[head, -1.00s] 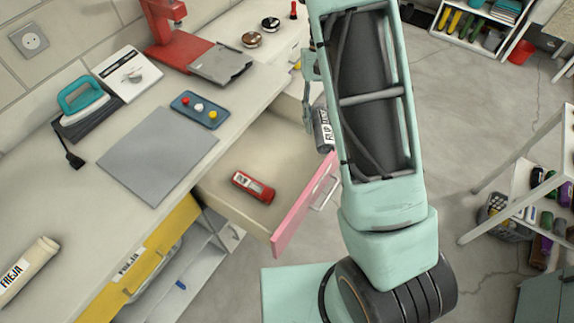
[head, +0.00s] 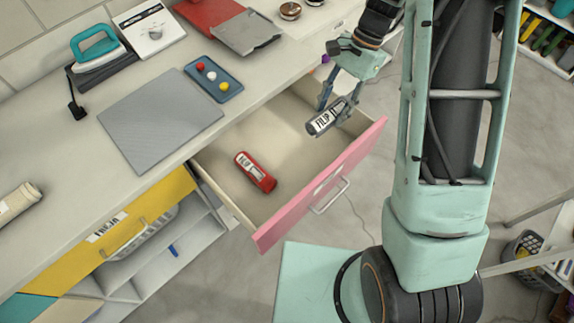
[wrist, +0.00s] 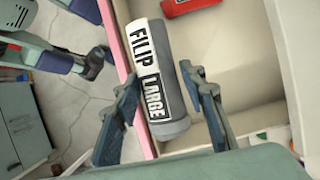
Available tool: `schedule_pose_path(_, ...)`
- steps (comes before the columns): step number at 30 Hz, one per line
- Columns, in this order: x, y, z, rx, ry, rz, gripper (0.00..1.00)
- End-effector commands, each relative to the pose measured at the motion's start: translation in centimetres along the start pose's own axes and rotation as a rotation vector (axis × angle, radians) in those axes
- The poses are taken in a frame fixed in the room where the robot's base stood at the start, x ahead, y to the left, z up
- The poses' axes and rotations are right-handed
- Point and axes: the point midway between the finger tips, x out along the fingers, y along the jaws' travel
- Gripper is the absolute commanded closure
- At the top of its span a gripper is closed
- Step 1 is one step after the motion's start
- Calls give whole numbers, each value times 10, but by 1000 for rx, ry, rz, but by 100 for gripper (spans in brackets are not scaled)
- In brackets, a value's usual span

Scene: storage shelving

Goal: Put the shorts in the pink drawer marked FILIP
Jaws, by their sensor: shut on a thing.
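The shorts (head: 321,122) are a grey roll with a white band reading FILIP; the wrist view shows the same roll (wrist: 152,62) with FILIP LARGE. My gripper (head: 338,106) is shut on it, one finger on each side, and it also shows in the wrist view (wrist: 159,78). The roll is held over the far right part of the open pink-fronted drawer (head: 285,222). In the wrist view it overlaps the drawer's pink front edge (wrist: 116,35) and pale interior. The drawer front's white label is too small to read.
A red labelled roll (head: 255,171) lies in the drawer, left of centre; much of the drawer floor is bare. A yellow drawer (head: 150,218) is at the left. The counter above holds a grey mat (head: 160,119), a blue tray (head: 229,89) and an iron (head: 97,50).

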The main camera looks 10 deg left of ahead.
Motion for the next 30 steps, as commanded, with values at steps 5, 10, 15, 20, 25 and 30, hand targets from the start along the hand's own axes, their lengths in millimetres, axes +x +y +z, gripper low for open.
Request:
schedule_pose_path(5, 52, -26, 22, 378, -2, -160, 94)
schedule_pose_path(10, 89, -40, 42, 747, -2, -313, 94)
schedule_pose_path(15, 119, -44, 58, 1076, -2, -449, 94)
schedule_pose_path(20, 133, -42, 65, 1279, 0, -533, 94)
schedule_pose_path(25, 139, -40, 67, 1384, 0, -575, 94)
schedule_pose_path(30, 142, -42, 56, 1419, -1, -589, 94)
